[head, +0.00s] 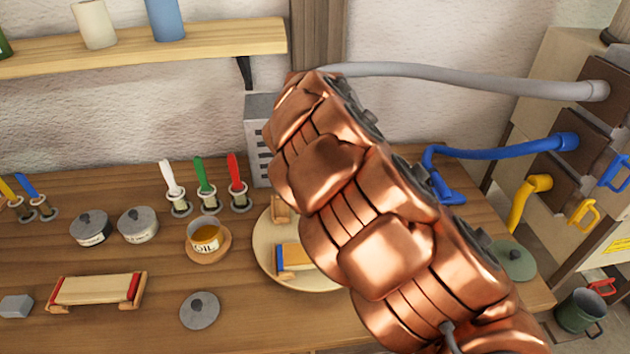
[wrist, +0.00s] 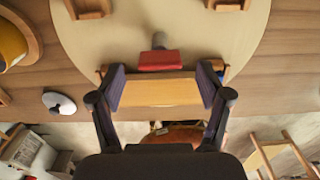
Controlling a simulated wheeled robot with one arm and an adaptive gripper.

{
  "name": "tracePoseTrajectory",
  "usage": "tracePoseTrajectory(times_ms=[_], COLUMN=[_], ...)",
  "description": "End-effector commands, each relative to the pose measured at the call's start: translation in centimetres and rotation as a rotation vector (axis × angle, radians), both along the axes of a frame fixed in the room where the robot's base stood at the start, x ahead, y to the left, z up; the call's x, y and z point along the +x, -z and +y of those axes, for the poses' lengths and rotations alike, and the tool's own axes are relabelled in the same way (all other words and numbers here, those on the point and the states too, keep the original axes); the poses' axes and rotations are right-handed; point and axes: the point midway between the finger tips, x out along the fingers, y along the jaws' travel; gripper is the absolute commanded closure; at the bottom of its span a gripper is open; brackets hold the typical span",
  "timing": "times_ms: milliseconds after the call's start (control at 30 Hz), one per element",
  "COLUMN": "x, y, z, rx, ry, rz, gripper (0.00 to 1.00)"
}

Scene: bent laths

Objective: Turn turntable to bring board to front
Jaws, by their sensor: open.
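The turntable is a round cream disc (head: 268,262) on the wooden table, partly hidden behind my arm in the head view. It fills the top of the wrist view (wrist: 112,38). In the head view a wooden block with a blue end (head: 291,257) lies on it. In the wrist view a pale board (wrist: 160,91) lies between the fingers of my open gripper (wrist: 161,80), near the disc's front edge. A red block with a grey knob (wrist: 160,61) sits just beyond the board. I cannot tell whether the fingers touch the board. The head view hides my gripper.
An oil cup (head: 205,238) on a wooden saucer stands left of the turntable. Several lidded pots and colour-handled tools stand further left. A board on a stand (head: 97,290) lies front left, with a grey lid (head: 199,310) nearby. Hoses run to a cabinet at the right.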

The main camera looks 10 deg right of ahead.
Motion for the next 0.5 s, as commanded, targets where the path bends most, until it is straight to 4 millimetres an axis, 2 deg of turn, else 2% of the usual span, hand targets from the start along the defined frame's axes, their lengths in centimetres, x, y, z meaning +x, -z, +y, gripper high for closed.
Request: tracePoseTrajectory(times_ms=[100, 500], x=[0.1, 0.1], y=[-1.5, -4.8], z=[-0.1, -0.2], rx=[-0.003, -0.002], ry=[0.0, 0.003], rz=[-0.004, -0.002], gripper=[0.23, 0.23])
